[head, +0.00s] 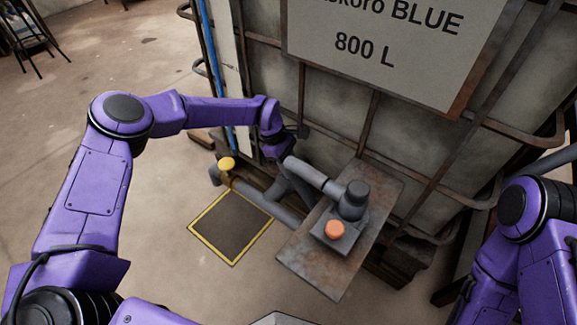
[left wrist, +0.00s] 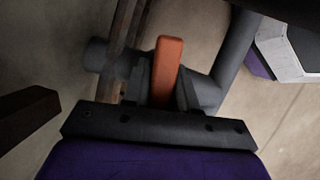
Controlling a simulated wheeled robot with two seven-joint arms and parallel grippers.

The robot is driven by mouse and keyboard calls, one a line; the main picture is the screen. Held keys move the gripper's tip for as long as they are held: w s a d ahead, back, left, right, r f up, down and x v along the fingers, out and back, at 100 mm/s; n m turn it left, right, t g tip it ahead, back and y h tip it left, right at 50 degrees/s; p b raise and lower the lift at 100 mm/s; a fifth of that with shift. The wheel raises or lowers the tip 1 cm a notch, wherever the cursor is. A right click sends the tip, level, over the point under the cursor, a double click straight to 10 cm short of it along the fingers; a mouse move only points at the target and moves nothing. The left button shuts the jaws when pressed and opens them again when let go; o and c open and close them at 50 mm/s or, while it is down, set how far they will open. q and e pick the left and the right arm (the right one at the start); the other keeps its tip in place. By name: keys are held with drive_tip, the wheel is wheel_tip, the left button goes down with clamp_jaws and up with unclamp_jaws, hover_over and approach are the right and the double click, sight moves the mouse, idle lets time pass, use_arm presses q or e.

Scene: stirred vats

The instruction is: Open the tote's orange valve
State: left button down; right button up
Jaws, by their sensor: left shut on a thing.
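The tote (head: 335,105) is a large, pale container in a rusty cage, with a sign reading "BLUE 800 L". Its orange valve handle (left wrist: 168,70) is an upright bar at a grey pipe in the left wrist view. My left gripper (left wrist: 165,90) has a dark finger on each side of this handle and is shut on it. In the head view my left wrist is low against the tote's front, and it hides the handle and the fingers. My right arm shows at the right edge of the head view, but its gripper is out of view.
A rusty plate (head: 310,262) carries a grey unit with an orange button (head: 334,229), just right of my left wrist. Grey pipes (head: 280,212) and a yellow-capped fitting (head: 227,163) lie below. A yellow-edged dark square (head: 232,225) marks the floor. Open floor lies left.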

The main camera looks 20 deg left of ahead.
use_arm(q)
drive_tip(key=shift+w+n+t, duration=0.15)
drive_tip(key=shift+n+t, duration=0.45)
drive_tip(key=shift+n, duration=0.7)
drive_tip(key=c, duration=1)
unclamp_jaws()
drive_tip(key=p+v, duration=0.2)
drive_tip(key=v, duration=0.8)
drive_tip(key=shift+a+r, duration=0.15)
drive_tip(key=shift+r, duration=0.1)
